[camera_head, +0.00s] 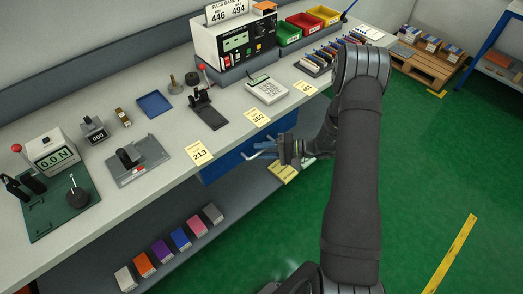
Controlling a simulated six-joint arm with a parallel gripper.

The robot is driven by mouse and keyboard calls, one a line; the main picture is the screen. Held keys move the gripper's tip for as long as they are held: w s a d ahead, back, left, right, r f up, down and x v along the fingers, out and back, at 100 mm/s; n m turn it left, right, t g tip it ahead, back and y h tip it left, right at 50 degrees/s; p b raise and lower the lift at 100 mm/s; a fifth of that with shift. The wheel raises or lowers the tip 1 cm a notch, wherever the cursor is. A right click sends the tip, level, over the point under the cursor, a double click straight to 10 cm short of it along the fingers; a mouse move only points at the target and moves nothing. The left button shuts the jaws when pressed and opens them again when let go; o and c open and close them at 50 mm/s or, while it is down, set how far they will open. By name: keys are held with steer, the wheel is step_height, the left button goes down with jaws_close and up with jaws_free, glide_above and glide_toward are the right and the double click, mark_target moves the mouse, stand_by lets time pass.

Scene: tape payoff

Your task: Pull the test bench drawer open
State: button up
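The blue drawer front (220,168) shows below the front edge of the test bench (232,143). I cannot see into the drawer and no gap is clear. A pale bar (260,153), which looks like its handle, sticks out just left of my gripper (284,151). My gripper is beside this bar at the bench's front, slightly below the top. The fingers are small and partly hidden, so I cannot tell whether they are open or touch the bar.
Several coloured boxes (180,239) line the lower shelf (205,255). The green floor (440,170) in front is clear. A pallet (425,64) stands at back right.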

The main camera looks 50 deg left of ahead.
steer(key=shift+s+a, duration=0.2)
steer(key=shift+s, duration=0.05)
jaws_close()
steer(key=d, duration=2.3)
steer(key=shift+d, duration=0.4)
jaws_free()
